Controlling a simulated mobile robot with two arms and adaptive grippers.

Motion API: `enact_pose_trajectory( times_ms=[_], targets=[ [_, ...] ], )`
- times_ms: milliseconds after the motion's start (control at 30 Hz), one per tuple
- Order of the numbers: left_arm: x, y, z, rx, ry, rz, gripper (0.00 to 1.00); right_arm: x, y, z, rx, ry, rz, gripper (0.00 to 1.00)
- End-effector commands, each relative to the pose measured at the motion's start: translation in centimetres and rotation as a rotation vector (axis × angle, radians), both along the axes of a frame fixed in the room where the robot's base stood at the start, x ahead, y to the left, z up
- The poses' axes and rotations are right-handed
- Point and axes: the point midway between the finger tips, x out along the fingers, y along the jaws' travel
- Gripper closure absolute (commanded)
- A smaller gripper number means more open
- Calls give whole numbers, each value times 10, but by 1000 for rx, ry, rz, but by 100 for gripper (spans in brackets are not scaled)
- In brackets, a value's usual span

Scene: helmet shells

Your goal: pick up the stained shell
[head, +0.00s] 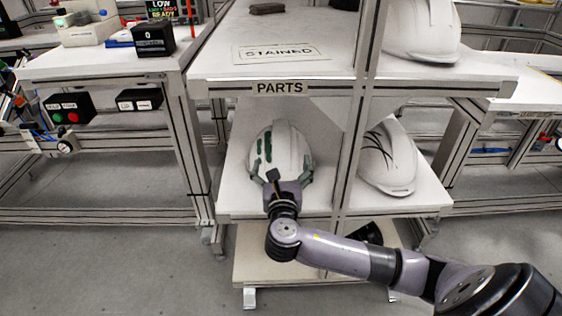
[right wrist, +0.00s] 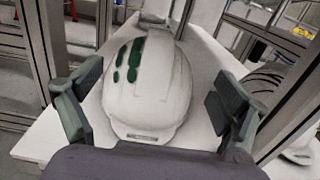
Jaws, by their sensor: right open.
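The stained shell (head: 285,147) is a white helmet shell with dark green streaks. It sits on the middle shelf (head: 232,190), under the PARTS label, in the left bay. My right gripper (head: 277,177) is in front of it, its body covering the shell's lower front. In the right wrist view the stained shell (right wrist: 148,82) lies between the two spread fingers of the right gripper (right wrist: 158,108), with gaps visible on both sides. The right gripper is open and empty. My left gripper is not in view.
A white shell with black lines (head: 387,160) sits in the right bay, beyond a metal post (head: 351,150). A plain white shell (head: 422,30) stands on the top shelf, right of the bare STAINED label area (head: 282,52). A black item (head: 370,234) lies on the lowest shelf.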

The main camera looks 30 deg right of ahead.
Motion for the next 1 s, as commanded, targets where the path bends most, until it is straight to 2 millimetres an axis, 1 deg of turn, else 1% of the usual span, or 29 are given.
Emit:
enact_pose_trajectory(
  times_ms=[100,200,400,467,500,600,767,867,1000],
  targets=[
    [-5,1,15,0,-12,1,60,18,-13,1,-8,-3,-4,7],
    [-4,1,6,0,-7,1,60,37,-25,1,-7,-3,-5,7],
    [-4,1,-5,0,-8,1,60,73,-48,0,-4,-1,-4,7],
    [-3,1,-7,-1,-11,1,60,82,-53,0,-3,-1,-4,7],
    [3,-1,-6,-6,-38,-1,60,87,-56,0,-3,-1,-3,7],
    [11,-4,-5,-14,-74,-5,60,95,-61,0,-1,0,-2,7],
    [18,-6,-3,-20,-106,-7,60,100,-64,0,-1,1,-1,7],
    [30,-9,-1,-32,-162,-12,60,105,-68,-1,-1,1,-2,7],
    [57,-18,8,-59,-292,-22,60,116,-76,-2,0,0,-2,7]
  ],
)
